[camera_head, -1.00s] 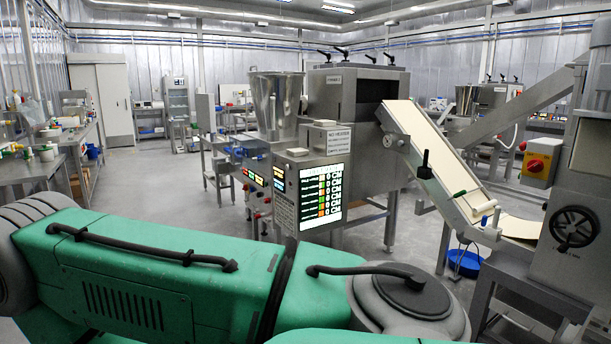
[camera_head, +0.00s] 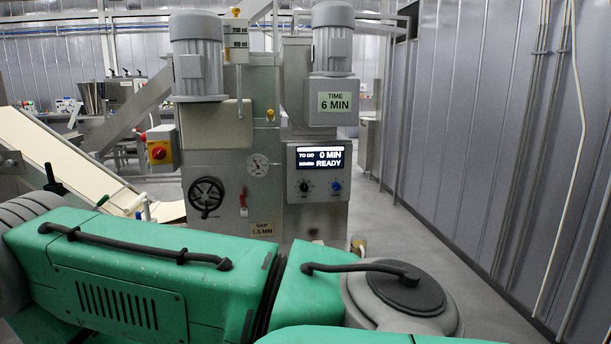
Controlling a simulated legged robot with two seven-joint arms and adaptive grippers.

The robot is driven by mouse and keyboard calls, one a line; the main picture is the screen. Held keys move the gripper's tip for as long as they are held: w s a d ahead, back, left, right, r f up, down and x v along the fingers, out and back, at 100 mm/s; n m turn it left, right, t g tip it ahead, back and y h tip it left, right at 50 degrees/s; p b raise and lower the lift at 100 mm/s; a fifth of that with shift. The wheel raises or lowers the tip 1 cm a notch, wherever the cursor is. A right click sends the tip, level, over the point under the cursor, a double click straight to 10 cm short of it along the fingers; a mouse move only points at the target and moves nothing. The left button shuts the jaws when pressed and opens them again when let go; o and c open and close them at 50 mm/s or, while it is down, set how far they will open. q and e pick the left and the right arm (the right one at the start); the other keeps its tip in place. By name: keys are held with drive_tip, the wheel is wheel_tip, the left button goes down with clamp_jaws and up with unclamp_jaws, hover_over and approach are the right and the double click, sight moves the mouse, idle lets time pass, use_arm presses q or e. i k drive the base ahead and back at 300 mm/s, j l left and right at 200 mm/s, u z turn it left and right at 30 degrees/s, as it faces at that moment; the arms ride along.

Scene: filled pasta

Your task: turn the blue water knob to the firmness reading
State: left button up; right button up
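The blue water knob (camera_head: 336,186) is on the front panel of a grey machine (camera_head: 316,214), low on the right of that panel. A black knob (camera_head: 305,187) sits to its left. Above both knobs a lit display (camera_head: 320,157) reads "TO GO 0 MIN" and "READY". The blue knob's pointer position is too small to read. Neither gripper is in view; my green arm crosses the foreground.
A black handwheel (camera_head: 206,197) and a red switch (camera_head: 159,152) are left. A conveyor (camera_head: 60,155) slopes down at left. Open floor (camera_head: 420,260) lies right, beside the metal wall (camera_head: 510,120).

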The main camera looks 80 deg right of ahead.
sight(335, 185)
drive_tip(key=z, duration=2.7)
